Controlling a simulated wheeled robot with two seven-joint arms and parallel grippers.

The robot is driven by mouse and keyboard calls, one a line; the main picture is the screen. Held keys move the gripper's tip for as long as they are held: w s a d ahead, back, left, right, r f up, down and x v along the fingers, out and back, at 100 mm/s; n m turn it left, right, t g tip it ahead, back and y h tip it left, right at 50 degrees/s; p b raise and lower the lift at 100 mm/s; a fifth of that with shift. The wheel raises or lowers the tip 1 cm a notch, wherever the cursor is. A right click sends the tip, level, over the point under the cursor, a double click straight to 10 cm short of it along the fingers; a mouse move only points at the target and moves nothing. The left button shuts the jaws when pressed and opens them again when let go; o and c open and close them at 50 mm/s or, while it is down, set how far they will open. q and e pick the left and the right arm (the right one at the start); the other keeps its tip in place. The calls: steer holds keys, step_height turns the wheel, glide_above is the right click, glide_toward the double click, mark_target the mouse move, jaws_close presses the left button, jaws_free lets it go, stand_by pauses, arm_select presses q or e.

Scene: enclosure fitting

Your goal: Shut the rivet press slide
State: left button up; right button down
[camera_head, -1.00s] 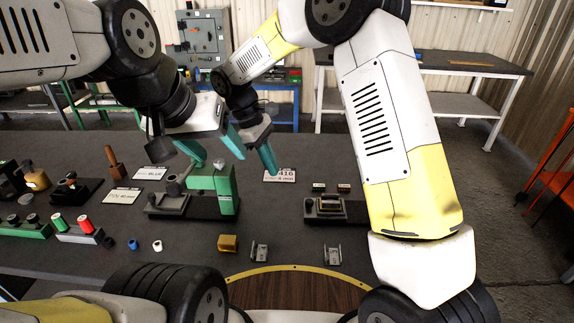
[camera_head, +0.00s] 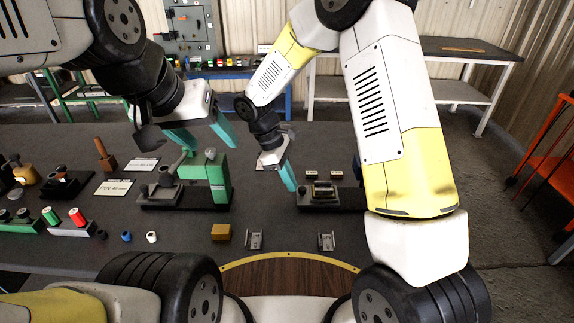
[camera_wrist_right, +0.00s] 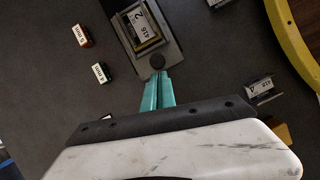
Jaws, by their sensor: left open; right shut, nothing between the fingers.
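A dark fixture with a sliding plate (camera_head: 344,200), which looks like the rivet press slide, lies on the right part of the table. It carries a small box labelled 2 and 416, which shows in the right wrist view (camera_wrist_right: 146,26). A round black knob (camera_wrist_right: 157,62) sits at the end of the plate. My right gripper (camera_head: 290,186) is shut and empty at the fixture's left end; its fingertips (camera_wrist_right: 160,75) are right by the knob, contact unclear. My left gripper (camera_head: 214,146) is open and empty above a green press (camera_head: 218,180).
A yellow block (camera_head: 221,232) and two metal brackets (camera_head: 255,239) (camera_head: 326,241) lie in front. Two small labelled blocks (camera_wrist_right: 81,36) (camera_wrist_right: 101,73) lie beside the fixture. Red and green spools and cards are at left. The table between press and fixture is clear.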

mark_target(336, 191)
steer(key=d, duration=1.1)
steer(key=shift+d, duration=0.3)
steer(key=v, duration=0.8)
steer(key=shift+a+f, duration=0.1)
steer(key=shift+a, duration=0.1)
steer(key=s+d+r+m+t+y, duration=0.2)
steer(key=s+r+m+t+y, duration=0.1)
steer(key=s+r+m, duration=0.4)
steer(key=s+d+r+m+t+y, duration=0.3)
steer(key=s+r+m, duration=0.4)
steer(key=s+r, duration=0.3)
steer(key=shift+s+d+r+t, duration=0.25)
steer(key=shift+d+r+t, duration=0.05)
steer(key=shift+t, duration=0.4)
